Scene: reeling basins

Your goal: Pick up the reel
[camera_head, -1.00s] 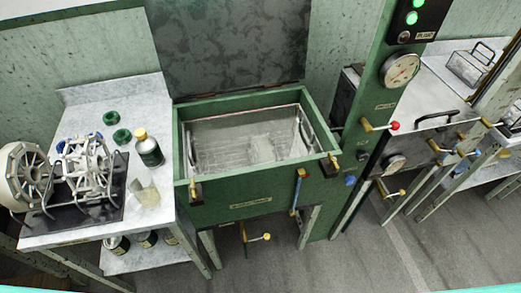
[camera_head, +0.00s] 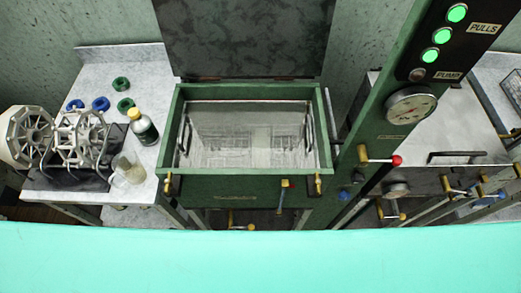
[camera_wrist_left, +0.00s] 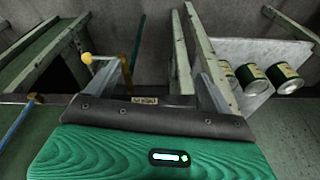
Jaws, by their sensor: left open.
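Two pale, many-sided spoked reels are at the left end of the grey side bench (camera_head: 130,62) in the head view. The outer reel (camera_head: 20,137) is at the picture's left edge. The other reel (camera_head: 78,138) sits by a black base (camera_head: 65,180). My left gripper (camera_wrist_left: 158,68) shows in the left wrist view with its two grey fingers apart and nothing between them. It points at bench legs and a lower shelf, with no reel in that view. My right gripper is not in view.
A green basin (camera_head: 240,184) with an open lid stands right of the bench. A bottle (camera_head: 142,126), a glass beaker (camera_head: 127,172) and small blue and green rings share the bench. Cans (camera_wrist_left: 283,77) sit on a lower shelf. A gauge (camera_head: 410,104) and levers are at right.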

